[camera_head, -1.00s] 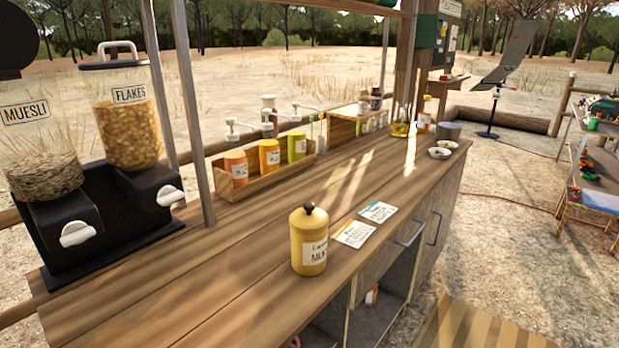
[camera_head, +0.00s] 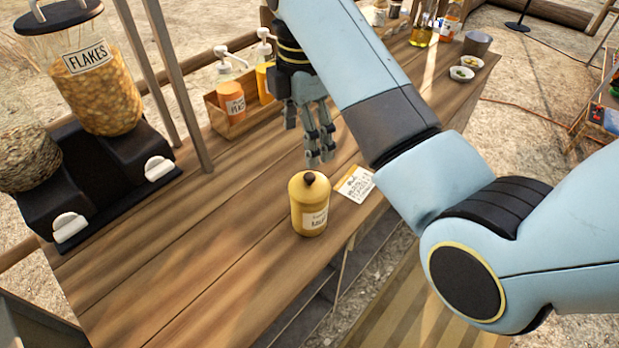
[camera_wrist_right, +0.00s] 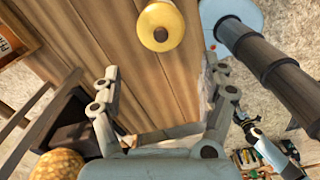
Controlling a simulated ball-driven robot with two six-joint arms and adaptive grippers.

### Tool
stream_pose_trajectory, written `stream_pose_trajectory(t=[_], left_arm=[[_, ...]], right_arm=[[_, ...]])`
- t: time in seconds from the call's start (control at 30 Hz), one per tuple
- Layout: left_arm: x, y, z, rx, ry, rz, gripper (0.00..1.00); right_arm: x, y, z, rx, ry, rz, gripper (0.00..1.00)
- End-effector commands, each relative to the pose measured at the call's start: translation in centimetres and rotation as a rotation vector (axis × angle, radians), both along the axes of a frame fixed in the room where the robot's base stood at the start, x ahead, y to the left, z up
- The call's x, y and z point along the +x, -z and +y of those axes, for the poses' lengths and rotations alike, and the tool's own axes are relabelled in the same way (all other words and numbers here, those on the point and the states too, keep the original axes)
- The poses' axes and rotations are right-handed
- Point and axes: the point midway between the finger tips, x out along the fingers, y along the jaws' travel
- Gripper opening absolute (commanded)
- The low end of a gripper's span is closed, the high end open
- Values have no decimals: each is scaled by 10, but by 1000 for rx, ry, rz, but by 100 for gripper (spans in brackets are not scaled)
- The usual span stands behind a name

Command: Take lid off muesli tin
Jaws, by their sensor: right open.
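The yellow muesli tin (camera_head: 310,216) stands upright on the wooden counter, with a label on its front. Its domed yellow lid (camera_head: 309,187) is on and has a dark round knob (camera_head: 309,177) on top. My right gripper (camera_head: 320,158) hangs over the counter just behind the tin, fingers pointing down, apart from it. In the right wrist view the tin's lid (camera_wrist_right: 160,26) shows from above at the top, beyond my open, empty right fingers (camera_wrist_right: 168,85). My left gripper is not in view.
The muesli and flakes dispensers (camera_head: 101,92) stand at the left of the counter (camera_head: 180,270). A wooden box of bottles (camera_head: 238,125) is behind. A card (camera_head: 355,184) lies right of the tin. Bowls (camera_head: 462,73) stand at the far right. The counter left of the tin is clear.

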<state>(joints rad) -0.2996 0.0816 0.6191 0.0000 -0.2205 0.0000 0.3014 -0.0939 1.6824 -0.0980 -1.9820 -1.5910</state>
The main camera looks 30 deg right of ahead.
Motion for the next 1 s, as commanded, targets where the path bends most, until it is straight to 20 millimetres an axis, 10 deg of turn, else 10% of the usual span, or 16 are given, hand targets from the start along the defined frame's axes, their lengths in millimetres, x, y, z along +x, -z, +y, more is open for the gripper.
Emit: stream_pose_trajectory(t=[0.7,1.0], left_arm=[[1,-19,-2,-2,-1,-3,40],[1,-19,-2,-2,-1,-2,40]], right_arm=[[-3,95,-8,0,-4,4,77],[-3,104,-8,0,-4,1,77]])
